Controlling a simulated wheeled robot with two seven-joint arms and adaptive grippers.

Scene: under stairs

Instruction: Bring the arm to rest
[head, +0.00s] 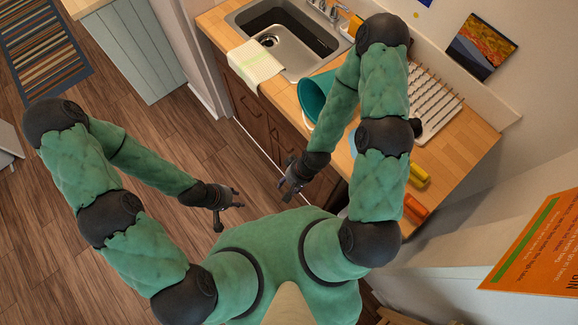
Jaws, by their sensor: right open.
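My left gripper (231,211) hangs over the wooden floor, left of the counter, at the end of my bent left arm. Its fingers are spread and nothing is between them. My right gripper (286,181) is in front of the counter's dark cabinet doors, beside the counter edge. Its fingers are apart and it is empty. My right upper arm and elbow cover part of the counter top. The two grippers are apart from each other and hold nothing.
Open floor (165,135) lies left, with a striped rug (42,50).

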